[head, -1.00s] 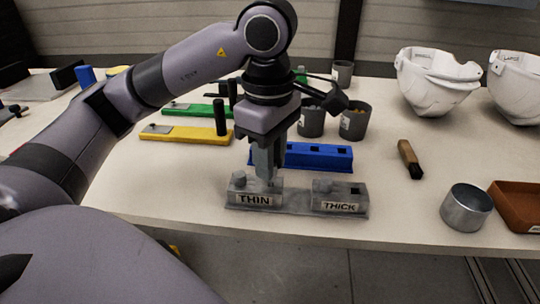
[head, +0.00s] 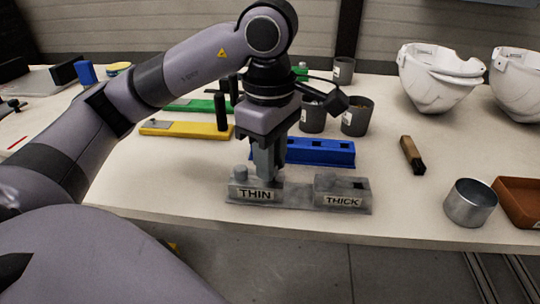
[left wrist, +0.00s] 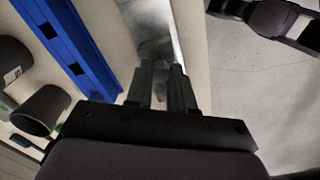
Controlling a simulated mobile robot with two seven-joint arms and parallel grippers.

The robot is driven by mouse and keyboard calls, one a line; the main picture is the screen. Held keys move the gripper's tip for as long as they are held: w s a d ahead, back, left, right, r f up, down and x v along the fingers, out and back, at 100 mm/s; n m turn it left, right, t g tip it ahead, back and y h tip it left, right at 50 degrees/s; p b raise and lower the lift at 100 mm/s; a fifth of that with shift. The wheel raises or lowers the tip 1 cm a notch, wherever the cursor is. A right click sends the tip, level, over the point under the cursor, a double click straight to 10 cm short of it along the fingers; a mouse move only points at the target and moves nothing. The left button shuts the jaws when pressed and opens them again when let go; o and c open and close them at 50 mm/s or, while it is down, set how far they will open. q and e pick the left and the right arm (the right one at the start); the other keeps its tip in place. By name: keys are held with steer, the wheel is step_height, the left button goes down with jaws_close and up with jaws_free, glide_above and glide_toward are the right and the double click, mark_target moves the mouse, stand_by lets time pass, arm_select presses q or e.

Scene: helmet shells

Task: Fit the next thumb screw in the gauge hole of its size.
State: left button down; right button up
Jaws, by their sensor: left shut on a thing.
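The grey gauge (head: 298,198) lies near the table's front edge, with a block marked THIN (head: 255,194) on the left and one marked THICK (head: 343,201) on the right. A grey thumb screw head (head: 241,172) stands at the left of the THIN block. My left gripper (head: 269,178) points down over the right part of that block, shut on a thumb screw that its fingers mostly hide. The fingers (left wrist: 161,90) reach toward the gauge (left wrist: 152,25) in the left wrist view. I cannot tell if the screw is in its hole. My right gripper is not in view.
A blue strip with square holes (head: 318,152) lies just behind the gauge. Yellow (head: 185,130) and green strips lie left, dark cups (head: 357,116) behind. A brown-handled tool (head: 412,154), metal cup (head: 470,203) and brown tray (head: 520,202) are right; white helmet shells stand behind.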

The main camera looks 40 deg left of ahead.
arm_select(q)
steer(key=shift+s+a+f+b, duration=0.15)
steer(key=shift+f+b, duration=0.3)
steer(key=shift+f, duration=0.25)
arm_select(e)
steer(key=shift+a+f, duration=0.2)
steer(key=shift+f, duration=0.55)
arm_select(q)
steer(key=c, duration=0.9)
jaws_free()
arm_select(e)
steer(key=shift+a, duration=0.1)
arm_select(q)
steer(key=shift+w+d, duration=0.2)
steer(key=r+p, duration=0.1)
steer(key=r, duration=0.1)
steer(key=r+p, duration=0.1)
steer(key=r, duration=0.2)
steer(key=r+p, duration=0.1)
steer(key=r, duration=0.1)
steer(key=shift+s+a+r+p, duration=0.2)
steer(key=shift+s+r+p, duration=0.1)
steer(key=shift+r, duration=0.05)
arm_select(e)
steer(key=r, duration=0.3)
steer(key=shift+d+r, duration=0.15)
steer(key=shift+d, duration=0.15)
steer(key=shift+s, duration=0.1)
